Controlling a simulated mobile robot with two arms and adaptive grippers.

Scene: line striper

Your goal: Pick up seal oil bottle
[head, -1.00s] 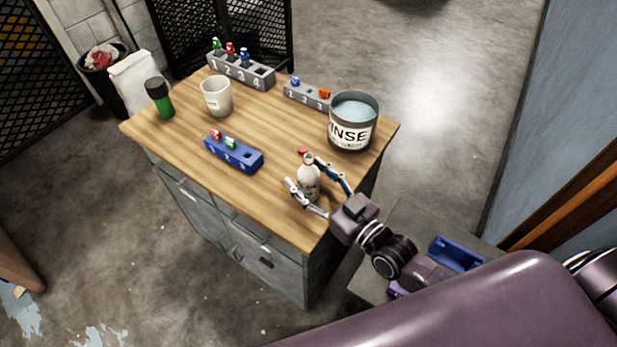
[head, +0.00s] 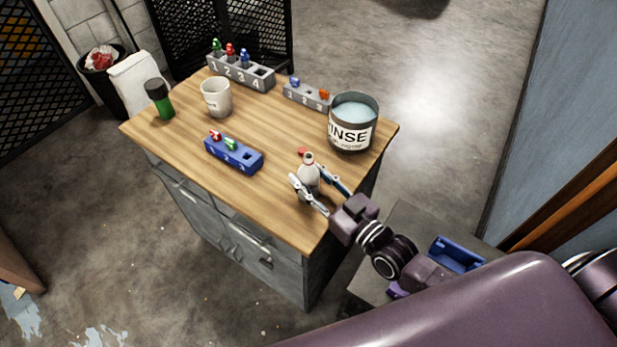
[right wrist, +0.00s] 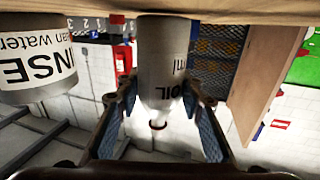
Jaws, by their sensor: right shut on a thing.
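The seal oil bottle (head: 308,172) is a small pale bottle with a narrow neck, upright near the right front corner of the wooden worktop. My right gripper (head: 306,177) comes in from the lower right, its two fingers shut on the bottle's sides. In the right wrist view, which is upside down, the bottle (right wrist: 163,65) sits between the two fingers and shows part of an "OIL" label. I cannot tell a gap under the bottle. My left gripper is not in view.
A rinse bucket (head: 353,122) stands behind and right of the bottle. A small red piece (head: 303,152) lies just behind it. A blue numbered block (head: 233,153), white cup (head: 217,97), green bottle (head: 160,100) and grey numbered racks (head: 240,72) are on the worktop (head: 278,220).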

